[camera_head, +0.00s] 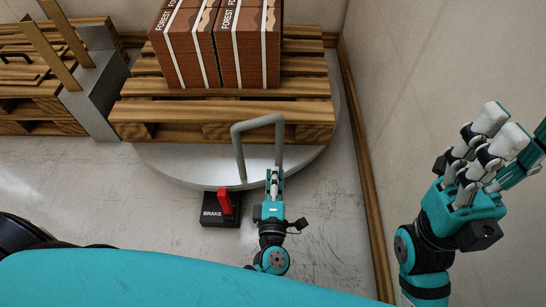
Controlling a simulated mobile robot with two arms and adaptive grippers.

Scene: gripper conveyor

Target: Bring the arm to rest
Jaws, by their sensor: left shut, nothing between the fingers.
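My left gripper (274,176) is in the lower middle, pointing away from me, with its fingers shut and nothing between them. It is beside the right leg of a grey bar handle (258,125) at the front of a round metal turntable (178,168). I cannot tell whether it touches the handle. My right gripper (496,160) is at the right, raised near the wall; its white finger links and teal parts overlap, so its opening is unclear.
A wooden pallet (222,110) with brown FOREST boxes (215,50) stands on the turntable. A black block marked BRAKE with a red pedal (224,203) is left of my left gripper. More pallets (45,104) and a grey frame are at left. A wall with wooden skirting (362,160) bounds the right.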

